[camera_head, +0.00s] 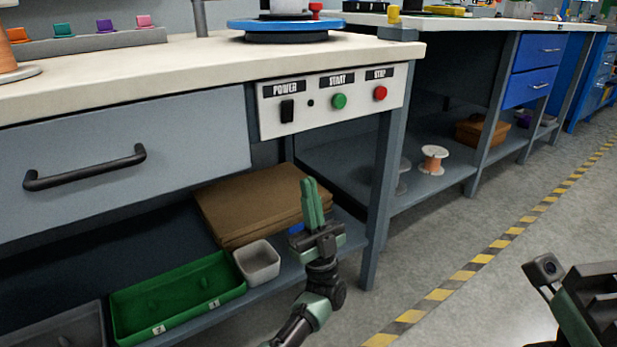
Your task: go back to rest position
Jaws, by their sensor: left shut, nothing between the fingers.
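My left gripper (312,195) is in front of the workbench, pointing up, with its green fingers together and nothing between them. It is in front of the lower shelf, below the control panel (333,98). It shows apart from the panel. Part of my right wrist and gripper (594,292) shows at the lower right edge, over the floor. Its fingers cannot be made out, so its opening is unclear.
The workbench (200,62) has a drawer (110,150) at left. Its lower shelf holds a green bin (178,296), a grey bin (257,262) and brown folded material (250,205). Floor (480,300) with a striped line (462,275) is clear at right.

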